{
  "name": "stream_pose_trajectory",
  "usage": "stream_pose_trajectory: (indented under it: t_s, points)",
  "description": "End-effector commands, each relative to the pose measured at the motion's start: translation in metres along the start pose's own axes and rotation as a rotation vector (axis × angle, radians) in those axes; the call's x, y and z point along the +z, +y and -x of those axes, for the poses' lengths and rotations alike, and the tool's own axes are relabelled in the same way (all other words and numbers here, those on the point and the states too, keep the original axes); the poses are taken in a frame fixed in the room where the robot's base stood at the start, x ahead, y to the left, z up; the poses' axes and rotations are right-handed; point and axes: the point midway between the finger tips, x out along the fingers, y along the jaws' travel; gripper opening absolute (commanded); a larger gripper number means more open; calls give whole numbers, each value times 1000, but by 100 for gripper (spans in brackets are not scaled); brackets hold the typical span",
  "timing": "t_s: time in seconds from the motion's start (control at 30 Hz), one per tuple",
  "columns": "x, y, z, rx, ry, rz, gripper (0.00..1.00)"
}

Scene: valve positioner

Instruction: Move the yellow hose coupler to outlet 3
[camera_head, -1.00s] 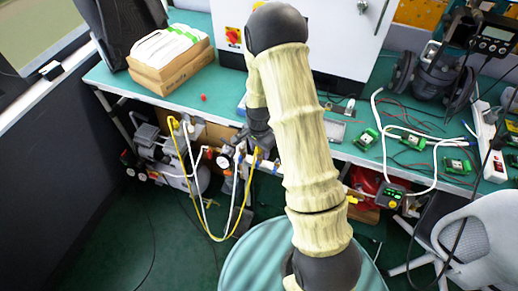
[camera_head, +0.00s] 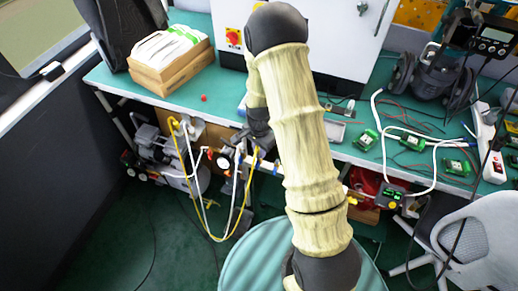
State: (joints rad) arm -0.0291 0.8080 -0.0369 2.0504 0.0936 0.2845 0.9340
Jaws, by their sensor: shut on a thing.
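The yellow hose (camera_head: 246,190) hangs in a loop below the front of the bench. One end is at the upper left near the compressor. Its other end, with the yellow coupler (camera_head: 254,154), rises to my gripper (camera_head: 252,147), which is small and partly hidden behind my arm. My gripper is shut on the yellow coupler, at the row of outlets (camera_head: 266,166) under the bench edge. The outlet numbers are too small to read. I cannot tell whether the coupler touches an outlet.
A white hose (camera_head: 199,205) hangs beside the yellow one, its right end close to my gripper. A gauge (camera_head: 223,162) and red-handled fittings sit just left. The compressor (camera_head: 150,150) stands under the bench (camera_head: 120,88). A chair (camera_head: 480,240) is at the right.

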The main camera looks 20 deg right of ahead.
Motion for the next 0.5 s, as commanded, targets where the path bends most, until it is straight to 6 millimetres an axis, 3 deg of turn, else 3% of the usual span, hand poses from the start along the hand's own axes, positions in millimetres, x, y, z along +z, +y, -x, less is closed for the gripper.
stream_pose_trajectory:
  t_s: [0.5]
  points:
    - [0,0,7,0,0,0,0]
